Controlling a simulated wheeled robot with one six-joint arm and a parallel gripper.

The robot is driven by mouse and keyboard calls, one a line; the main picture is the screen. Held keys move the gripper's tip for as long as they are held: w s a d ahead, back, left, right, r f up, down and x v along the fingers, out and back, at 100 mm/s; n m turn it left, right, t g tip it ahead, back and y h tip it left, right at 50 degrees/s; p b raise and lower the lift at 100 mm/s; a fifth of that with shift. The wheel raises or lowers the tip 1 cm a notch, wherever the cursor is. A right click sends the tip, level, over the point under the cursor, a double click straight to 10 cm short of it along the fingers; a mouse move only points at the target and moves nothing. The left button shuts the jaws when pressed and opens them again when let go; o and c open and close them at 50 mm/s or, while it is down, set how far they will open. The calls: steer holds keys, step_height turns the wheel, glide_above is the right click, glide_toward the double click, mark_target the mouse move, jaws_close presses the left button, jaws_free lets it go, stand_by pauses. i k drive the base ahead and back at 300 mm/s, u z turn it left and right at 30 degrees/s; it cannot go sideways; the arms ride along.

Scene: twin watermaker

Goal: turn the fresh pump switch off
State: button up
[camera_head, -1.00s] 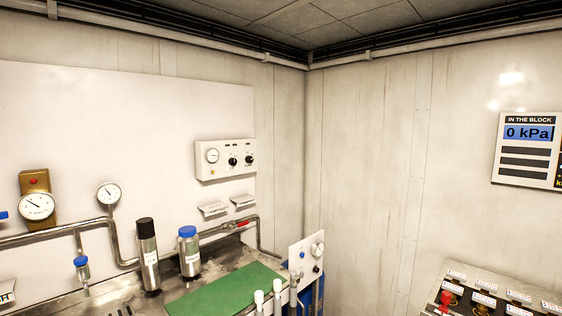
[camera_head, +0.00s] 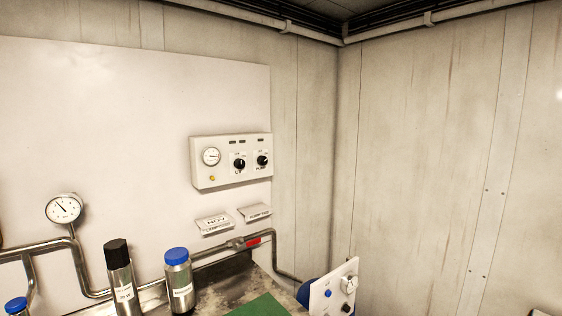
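A white control box (camera_head: 231,161) is fixed to the white wall panel, a little left of the room's corner. It carries a round gauge (camera_head: 211,156) and two black rotary switches, a left switch (camera_head: 239,162) and a right switch (camera_head: 262,160). The small labels around the switches are too blurred to read with certainty, so I cannot tell for sure which one is the fresh pump switch. The switch positions are also too small to read. My gripper is not in view.
Two label cards (camera_head: 215,224) hang below the box. A pipe with a red-handled valve (camera_head: 253,241) runs beneath them. A black-capped cylinder (camera_head: 120,277), a blue-capped cylinder (camera_head: 179,281) and a small white panel (camera_head: 334,288) stand lower down. The space directly before the box looks clear.

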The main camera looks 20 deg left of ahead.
mark_target(262, 160)
steer(key=u, duration=0.35)
steer(key=i, duration=0.7)
steer(key=u, duration=0.65)
